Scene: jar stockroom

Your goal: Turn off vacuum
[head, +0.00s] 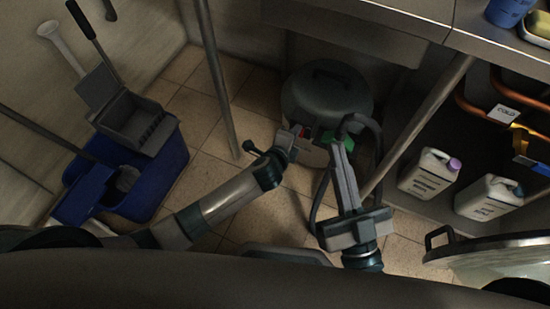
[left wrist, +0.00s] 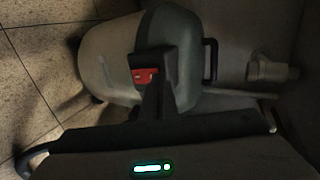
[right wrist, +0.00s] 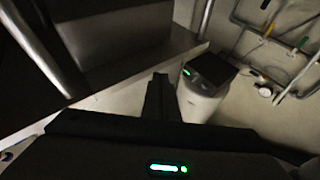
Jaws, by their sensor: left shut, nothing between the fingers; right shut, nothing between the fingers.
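The vacuum (head: 325,92) is a round canister with a dark grey lid and handle, standing on the tiles under the counter. It also shows in the left wrist view (left wrist: 180,45). A red switch (left wrist: 146,75) is on its side, and a bit of red shows in the head view (head: 307,132). My left gripper (head: 297,131) is shut and empty, its tips right at the red switch; I cannot tell whether they touch it. My right gripper (head: 338,143) is shut and empty, in front of the vacuum's right side, with green patches beside its tips.
A blue mop bucket (head: 165,172) with a wringer stands at the left. A metal leg (head: 216,75) rises left of the vacuum. A dark hose (head: 372,128) curves around my right gripper. White jugs (head: 430,174) stand on the lower shelf at the right. Tiles at the centre left are clear.

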